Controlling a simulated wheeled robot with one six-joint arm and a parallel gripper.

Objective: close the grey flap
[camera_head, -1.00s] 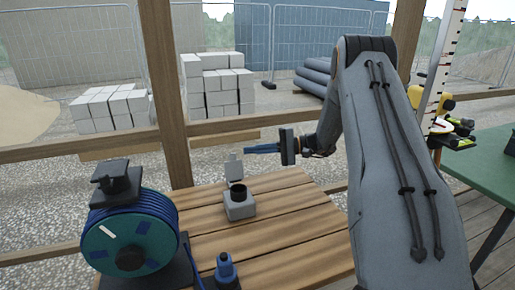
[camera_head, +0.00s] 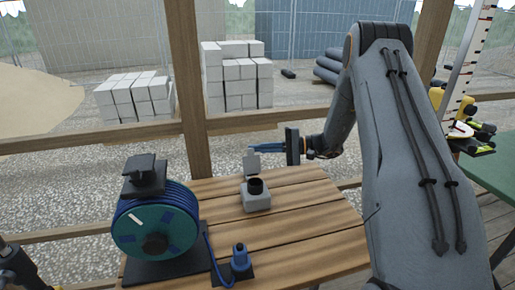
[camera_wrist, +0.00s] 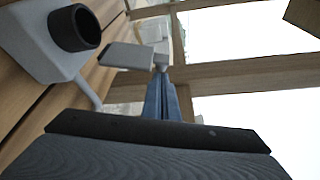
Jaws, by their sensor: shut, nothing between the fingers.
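The grey flap (camera_head: 252,163) stands open, roughly upright, at the back of a small grey box (camera_head: 257,202) with a black round socket (camera_head: 255,186) on top. The box sits on the wooden table. In the wrist view, the flap (camera_wrist: 127,56) is beside the black socket (camera_wrist: 74,28) and apart from it. My gripper (camera_head: 251,149) is shut and empty, its blue fingers pointing left at the level of the flap's top edge. In the wrist view, the fingertips (camera_wrist: 161,76) are close by the flap's right end; I cannot tell whether they touch.
A cable reel (camera_head: 155,222) stands on the table's left, with a blue plug-like item (camera_head: 240,258) at the front. The wooden tabletop (camera_head: 310,221) right of the box is clear. A wooden post (camera_head: 180,80) and rail rise behind. A green table (camera_head: 487,170) is at the right.

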